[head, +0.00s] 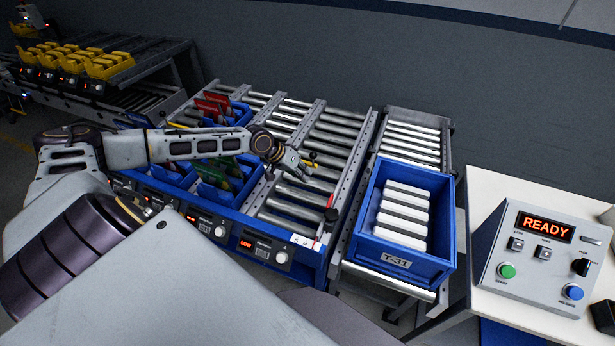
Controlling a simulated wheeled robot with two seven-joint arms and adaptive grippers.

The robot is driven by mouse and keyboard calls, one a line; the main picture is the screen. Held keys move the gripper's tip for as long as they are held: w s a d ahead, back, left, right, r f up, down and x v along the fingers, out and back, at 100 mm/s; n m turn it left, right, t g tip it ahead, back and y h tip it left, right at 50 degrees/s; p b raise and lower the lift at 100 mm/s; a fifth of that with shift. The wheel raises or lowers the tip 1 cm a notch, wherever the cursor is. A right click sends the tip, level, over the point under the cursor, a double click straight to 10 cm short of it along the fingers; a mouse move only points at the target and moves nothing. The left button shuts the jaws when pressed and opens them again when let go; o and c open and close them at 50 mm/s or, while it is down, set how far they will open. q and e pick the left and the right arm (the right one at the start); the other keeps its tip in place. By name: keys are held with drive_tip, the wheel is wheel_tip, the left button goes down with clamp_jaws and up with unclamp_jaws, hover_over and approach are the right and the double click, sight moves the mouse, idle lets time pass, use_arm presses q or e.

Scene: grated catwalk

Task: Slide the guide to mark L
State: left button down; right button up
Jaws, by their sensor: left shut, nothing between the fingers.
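A metal rail that looks like the guide (345,190) runs front to back along the right side of the roller rack. A black knob (331,214) sits near its front end. I can read an S there; the L mark is too small to make out. My left gripper (305,168) is shut and empty above the rollers, left of the rail and behind the knob. My right gripper is out of view.
Blue bins (240,110) with red and green items fill the rack's left side, partly behind my arm. A blue tote (452,266) with several white boxes stands right of the rail. A control box (545,260) reading READY sits on a white table (480,185).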

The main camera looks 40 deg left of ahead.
use_arm(q)
drive_tip(key=shift+s+a+r, duration=0.15)
drive_tip(key=shift+s+r, duration=0.05)
drive_tip(key=shift+r, duration=0.1)
idle(0.7)
